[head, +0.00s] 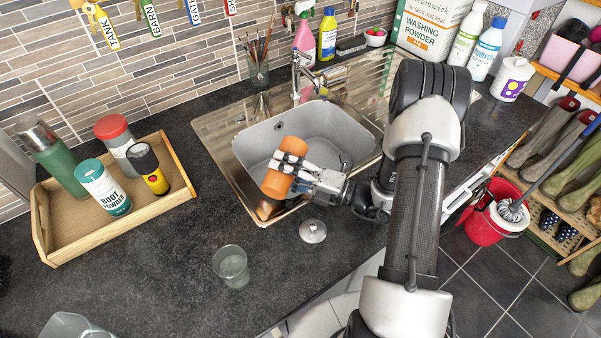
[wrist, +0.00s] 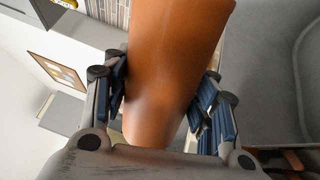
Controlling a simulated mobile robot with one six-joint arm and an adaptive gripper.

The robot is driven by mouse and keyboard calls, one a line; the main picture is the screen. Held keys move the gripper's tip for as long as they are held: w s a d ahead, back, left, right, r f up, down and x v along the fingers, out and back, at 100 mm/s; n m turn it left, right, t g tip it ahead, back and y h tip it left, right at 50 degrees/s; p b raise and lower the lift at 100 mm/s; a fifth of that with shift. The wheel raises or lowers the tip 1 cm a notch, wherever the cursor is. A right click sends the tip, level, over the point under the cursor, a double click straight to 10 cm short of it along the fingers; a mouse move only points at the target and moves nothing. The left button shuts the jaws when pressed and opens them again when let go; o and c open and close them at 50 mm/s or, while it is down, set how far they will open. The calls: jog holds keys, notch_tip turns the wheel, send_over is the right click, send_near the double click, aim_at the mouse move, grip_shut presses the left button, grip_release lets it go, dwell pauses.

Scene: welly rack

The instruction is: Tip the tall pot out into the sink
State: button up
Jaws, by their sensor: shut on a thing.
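The tall pot (head: 284,160) is an orange cylinder, held over the left front part of the sink (head: 335,133). It leans in the head view; I cannot tell its exact tilt or see into its mouth. My gripper (head: 289,167) is shut around its middle, coming from the right. In the wrist view the pot (wrist: 172,60) stands between the pads of my gripper (wrist: 165,95), one on each side, and runs out of the top of the picture. The grey basin lies to its right there. Small dark things, unclear, show in the sink near my gripper.
A round metal lid (head: 313,231) and a clear glass (head: 231,266) stand on the dark worktop in front. A wooden tray (head: 120,228) with several bottles is at left. The tap (head: 298,75) rises behind the sink. A red bucket (head: 487,220) is at right.

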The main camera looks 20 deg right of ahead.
jog(key=shift+s+a+f+n+b, duration=0.2)
jog(key=shift+f+n+b, duration=0.05)
jog(key=shift+f+n, duration=0.15)
jog(key=shift+s+a+f+n+b, duration=0.2)
jog(key=shift+f+n, duration=0.1)
jog(key=shift+n, duration=0.1)
jog(key=n, duration=0.2)
jog(key=shift+w+d+r+n+g, duration=0.1)
jog(key=shift+w+r+n+g, duration=0.1)
jog(key=shift+n+g, duration=0.15)
jog(key=n, duration=0.4)
jog(key=shift+w+d+r+n, duration=0.25)
jog(key=shift+w+d+r, duration=0.05)
jog(key=shift+d, duration=0.1)
jog(key=n, duration=0.2)
jog(key=r+n+g, duration=0.1)
jog(key=shift+s+a+n+b, duration=0.25)
jog(key=shift+a+n+b, duration=0.05)
jog(key=shift+s+a+f+n+b, duration=0.15)
jog(key=shift+f+n+b, duration=0.35)
jog(key=shift+n+b, duration=0.45)
jog(key=shift+r+n, duration=0.25)
jog(key=shift+n, duration=0.45)
jog(key=shift+r+n, duration=0.2)
jog(key=shift+n, duration=0.45)
